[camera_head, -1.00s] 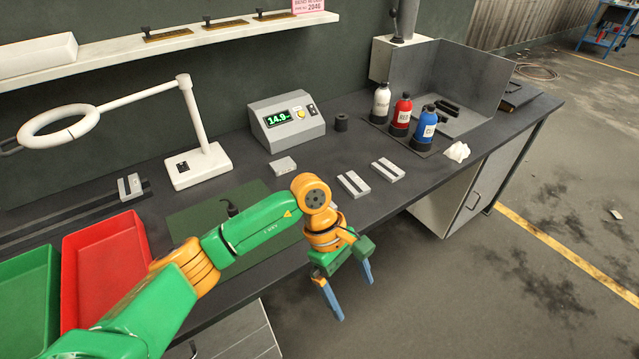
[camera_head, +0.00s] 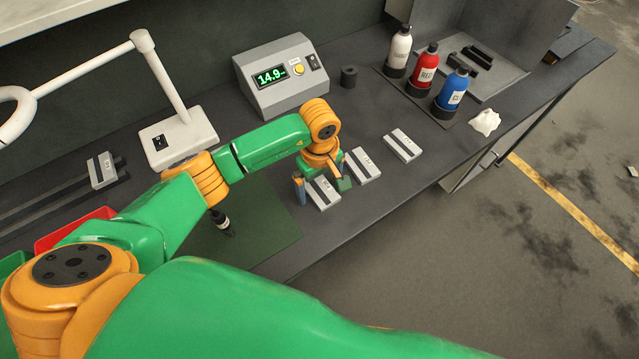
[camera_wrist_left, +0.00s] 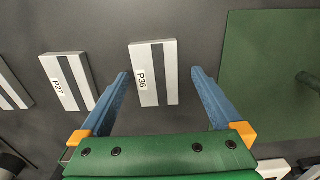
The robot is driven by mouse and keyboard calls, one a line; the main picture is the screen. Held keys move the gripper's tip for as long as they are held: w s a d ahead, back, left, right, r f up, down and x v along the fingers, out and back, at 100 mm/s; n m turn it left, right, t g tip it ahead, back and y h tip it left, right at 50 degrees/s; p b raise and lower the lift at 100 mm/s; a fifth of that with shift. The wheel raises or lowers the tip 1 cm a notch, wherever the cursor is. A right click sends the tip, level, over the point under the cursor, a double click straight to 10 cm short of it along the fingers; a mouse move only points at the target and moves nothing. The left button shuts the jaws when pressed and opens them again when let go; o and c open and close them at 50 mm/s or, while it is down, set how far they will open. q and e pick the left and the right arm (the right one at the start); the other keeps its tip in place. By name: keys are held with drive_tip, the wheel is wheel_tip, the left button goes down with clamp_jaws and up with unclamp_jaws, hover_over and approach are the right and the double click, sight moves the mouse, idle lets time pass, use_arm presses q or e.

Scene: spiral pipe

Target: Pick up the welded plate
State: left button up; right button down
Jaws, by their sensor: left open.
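Several light plates with a dark stripe lie on the dark bench. One, labelled P36 (camera_wrist_left: 153,73), lies between the open fingers of my left gripper (camera_wrist_left: 160,76) in the left wrist view. In the head view this plate (camera_head: 324,193) is partly hidden by the left gripper (camera_head: 321,188), which points down over it, fingers on either side. I cannot tell which is the welded one. My right gripper is not in view.
A green mat (camera_head: 250,235) lies left of the plates. A meter box (camera_head: 275,75), a lamp base (camera_head: 178,140) and bottles (camera_head: 424,66) stand behind. A striped plate (camera_head: 103,170) sits on rails at left. The bench's front edge is close.

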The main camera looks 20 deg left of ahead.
use_arm(q)
drive_tip(key=shift+w+a+f, duration=0.1)
drive_tip(key=shift+w+f, duration=0.35)
drive_tip(key=shift+f, duration=0.05)
drive_tip(key=shift+c, duration=0.4)
drive_tip(key=shift+s+r, duration=0.1)
drive_tip(key=c, duration=1.1)
clamp_jaws()
drive_tip(key=shift+r, duration=0.1)
